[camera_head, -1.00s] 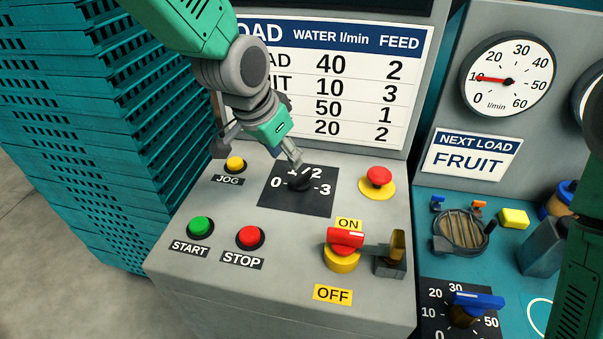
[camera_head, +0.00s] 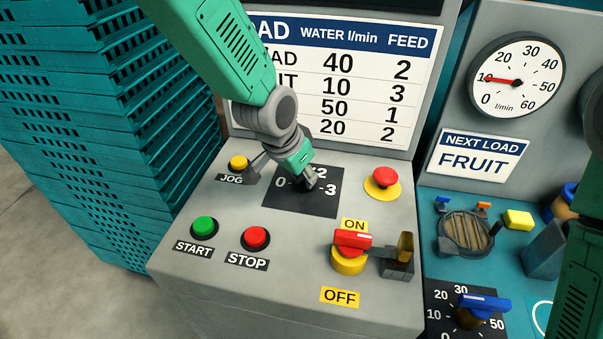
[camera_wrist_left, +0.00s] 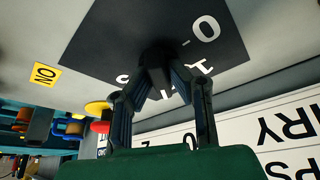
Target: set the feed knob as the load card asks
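The black feed knob (camera_head: 300,185) sits on a dark dial plate (camera_head: 290,205) marked from 0 to 3. My left gripper (camera_head: 312,178) is at the knob, on the side between 2 and 3. In the left wrist view its two fingers (camera_wrist_left: 161,82) come in on either side of the knob's dark grip (camera_wrist_left: 155,55) and appear closed on it. The gripper hides part of the scale and the exact pointer direction. The load card (camera_head: 478,155) reads FRUIT. On the partly covered chart (camera_head: 350,85), the row ending in "IT" gives feed 3. My right gripper is out of view.
A yellow JOG button (camera_head: 239,162), green START button (camera_head: 204,227) and red STOP button (camera_head: 255,238) surround the dial. A red mushroom button (camera_head: 385,177) is to its right. A red-and-yellow ON/OFF switch (camera_head: 350,250) stands in front. Stacked teal crates (camera_head: 100,140) stand left.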

